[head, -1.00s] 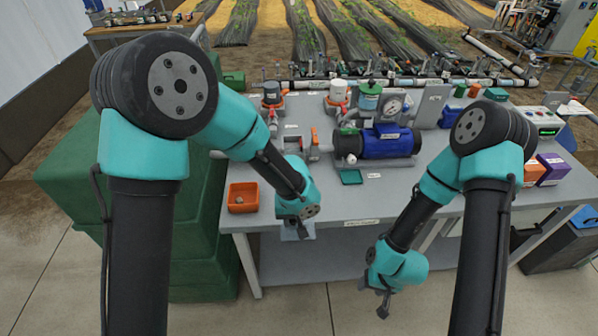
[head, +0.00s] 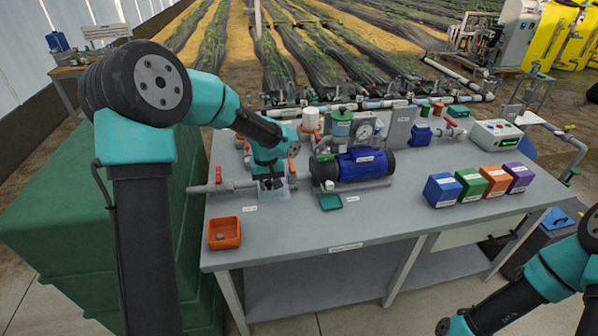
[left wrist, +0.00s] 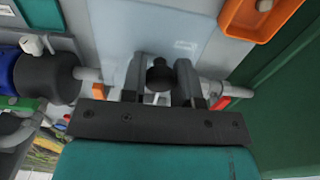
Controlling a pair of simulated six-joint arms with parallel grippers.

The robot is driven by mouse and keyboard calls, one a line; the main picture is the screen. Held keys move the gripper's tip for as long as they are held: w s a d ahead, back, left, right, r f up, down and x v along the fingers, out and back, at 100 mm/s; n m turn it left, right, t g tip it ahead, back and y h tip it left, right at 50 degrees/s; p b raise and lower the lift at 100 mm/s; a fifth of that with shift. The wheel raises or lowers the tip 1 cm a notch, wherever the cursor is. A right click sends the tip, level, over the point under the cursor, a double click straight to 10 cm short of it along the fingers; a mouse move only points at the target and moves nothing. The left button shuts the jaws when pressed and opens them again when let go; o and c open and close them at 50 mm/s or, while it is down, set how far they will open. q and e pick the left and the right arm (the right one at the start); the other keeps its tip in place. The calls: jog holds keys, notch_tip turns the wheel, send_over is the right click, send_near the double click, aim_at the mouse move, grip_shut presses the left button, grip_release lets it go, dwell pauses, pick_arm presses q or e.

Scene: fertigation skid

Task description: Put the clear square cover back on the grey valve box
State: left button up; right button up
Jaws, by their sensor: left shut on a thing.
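My left gripper (head: 272,184) is over the pipe line at the left part of the bench, pointing down. In the left wrist view its fingers (left wrist: 161,78) are shut on the black knob of the clear cover. The clear square cover (left wrist: 185,38) shows there as a pale see-through sheet beyond the fingers. In the head view the cover (head: 283,192) is a small pale patch under the gripper. The grey valve box is hidden by the gripper and cover, so I cannot tell whether the cover touches it.
An orange tray (head: 224,233) with a small thing inside stands at the bench's front left. A blue pump (head: 362,165) is close right of my left gripper, with a green tray (head: 331,202) before it. Several coloured boxes (head: 443,190) stand at right. The front middle is clear.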

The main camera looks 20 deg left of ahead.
pick_arm(q)
jog(key=shift+w+a+r, duration=0.15)
jog(key=shift+w+r, duration=0.05)
jog(key=w+a+f, duration=0.1)
jog(key=w+a, duration=0.7)
jog(key=w, duration=0.5)
jog(key=shift+f, duration=0.25)
jog(key=shift+w+a+f, duration=0.1)
jog(key=shift+w+f, duration=0.05)
jog(key=shift+f, duration=0.75)
jog(key=shift+w+a+f, duration=0.1)
jog(key=shift+f, duration=0.8)
jog(key=shift+f, duration=0.5)
